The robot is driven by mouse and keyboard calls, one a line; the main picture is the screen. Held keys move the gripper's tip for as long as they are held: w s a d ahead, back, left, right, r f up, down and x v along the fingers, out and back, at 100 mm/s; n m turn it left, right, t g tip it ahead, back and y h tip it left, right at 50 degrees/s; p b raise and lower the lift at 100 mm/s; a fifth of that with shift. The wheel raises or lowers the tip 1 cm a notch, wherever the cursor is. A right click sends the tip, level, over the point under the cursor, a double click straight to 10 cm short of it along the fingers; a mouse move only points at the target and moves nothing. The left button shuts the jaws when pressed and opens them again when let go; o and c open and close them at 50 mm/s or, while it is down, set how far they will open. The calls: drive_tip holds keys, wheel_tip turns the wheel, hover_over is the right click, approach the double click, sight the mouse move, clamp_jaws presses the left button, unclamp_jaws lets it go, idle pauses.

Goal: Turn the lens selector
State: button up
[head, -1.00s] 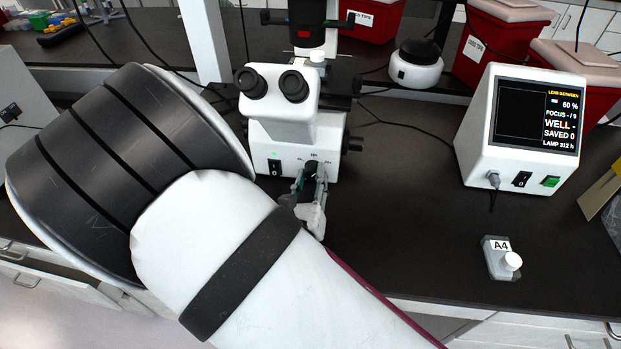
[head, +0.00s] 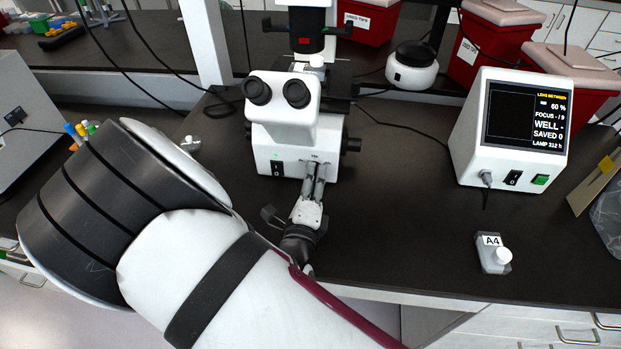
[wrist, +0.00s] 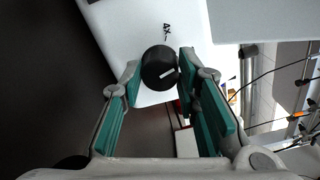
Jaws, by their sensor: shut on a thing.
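The lens selector (wrist: 158,67) is a round black knob with a white line, on the white microscope front, under a "4x" mark in the wrist view. My gripper (wrist: 159,72) has its fingertips on either side of the knob, shut on it. In the head view, my gripper (head: 316,170) reaches the lower front of the microscope (head: 283,125) and hides most of the knob. The screen (head: 525,118) on the white control box reads "LENS BETWEEN", 60 %.
Red bins (head: 490,50) stand behind. The bench between microscope and control box is clear apart from a cable.

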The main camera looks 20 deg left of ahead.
drive_tip(key=n+p, duration=0.1)
drive_tip(key=n, duration=0.3)
drive_tip(key=shift+n, duration=0.4)
drive_tip(key=n+p, duration=0.2)
drive_tip(key=n, duration=0.2)
idle(0.4)
drive_tip(key=o, duration=1.2)
drive_tip(key=shift+c, duration=0.2)
